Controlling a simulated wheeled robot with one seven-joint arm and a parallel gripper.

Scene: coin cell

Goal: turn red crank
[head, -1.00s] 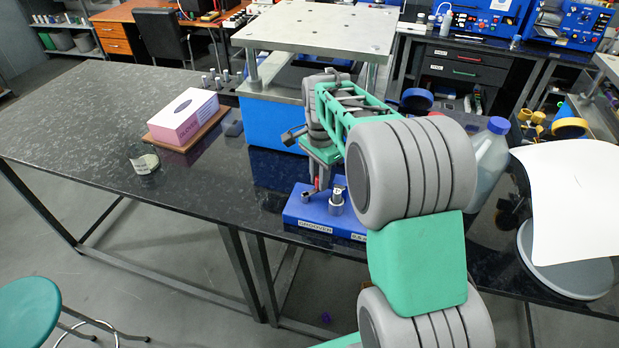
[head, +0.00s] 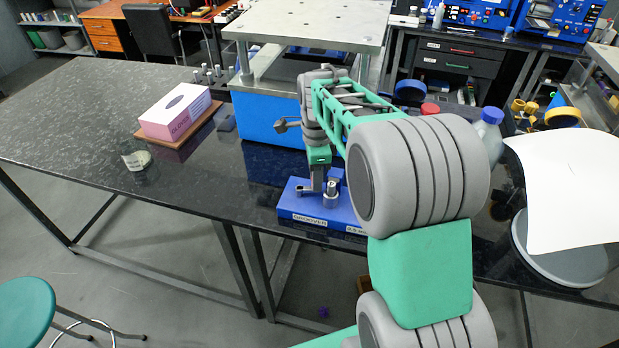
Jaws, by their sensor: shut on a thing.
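A blue fixture block (head: 290,205) with a label reading like "GROOVER" sits on the dark bench. Short grey metal posts (head: 330,194) stand on it. My gripper (head: 317,185) points down at the left part of this block, beside the posts. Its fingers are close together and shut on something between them. The red crank does not show clearly now; the fingers seem to hide it. My forearm covers the right part of the block.
A blue press with a metal top plate (head: 300,22) stands just behind. A tissue box (head: 175,112) and a small jar (head: 136,158) are to the left. A blue-capped bottle (head: 490,135) and a red cap (head: 430,109) are to the right. The left bench is mostly clear.

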